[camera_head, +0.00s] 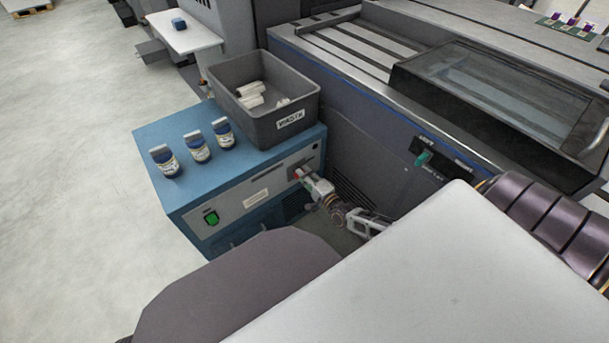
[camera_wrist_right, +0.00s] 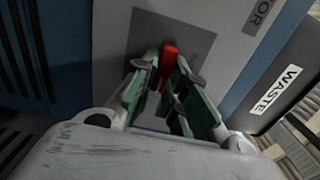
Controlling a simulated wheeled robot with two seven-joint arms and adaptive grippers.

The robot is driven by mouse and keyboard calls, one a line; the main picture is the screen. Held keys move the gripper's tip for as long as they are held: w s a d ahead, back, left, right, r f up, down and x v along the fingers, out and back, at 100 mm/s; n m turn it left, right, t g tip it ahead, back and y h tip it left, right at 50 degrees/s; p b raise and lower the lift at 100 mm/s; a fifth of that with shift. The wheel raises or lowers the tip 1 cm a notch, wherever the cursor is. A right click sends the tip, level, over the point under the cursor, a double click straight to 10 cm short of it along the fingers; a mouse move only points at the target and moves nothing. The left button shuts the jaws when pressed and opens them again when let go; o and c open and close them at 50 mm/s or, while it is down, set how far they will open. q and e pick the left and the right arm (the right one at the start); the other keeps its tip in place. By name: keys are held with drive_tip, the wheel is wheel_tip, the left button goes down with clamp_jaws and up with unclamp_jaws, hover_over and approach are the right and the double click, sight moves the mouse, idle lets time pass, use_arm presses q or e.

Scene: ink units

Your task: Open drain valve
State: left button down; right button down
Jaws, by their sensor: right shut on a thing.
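The drain valve's red handle (camera_wrist_right: 169,62) sits on a grey plate on the front of the blue cabinet (camera_head: 185,196). In the head view only a small bit of red (camera_head: 298,173) shows at my gripper's tips. My right gripper (camera_head: 304,175) reaches the upper right of the cabinet front. In the wrist view its green-padded fingers (camera_wrist_right: 167,78) are shut on the red handle, one on each side. The handle's lower part is hidden between the fingers. My left gripper is not in view.
A grey waste bin (camera_head: 308,108) with white pieces inside stands on the cabinet top. Several dark blue bottles (camera_head: 198,150) stand left of it. A green switch (camera_head: 211,217) is on the cabinet front. A large grey machine (camera_head: 350,112) with a green lever (camera_head: 423,158) closes off the right side.

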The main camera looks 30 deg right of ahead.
drive_tip(key=shift+w+d+r, duration=0.15)
drive_tip(key=shift+w+r, duration=0.1)
drive_tip(key=shift+r, duration=0.05)
drive_tip(key=c, duration=1.5)
unclamp_jaws()
drive_tip(key=shift+o, duration=0.3)
drive_tip(key=shift+f, duration=0.1)
drive_tip(key=shift+s+f, duration=0.15)
drive_tip(key=s, duration=1.1)
drive_tip(key=shift+s+d, duration=0.35)
drive_tip(key=shift+d, duration=0.05)
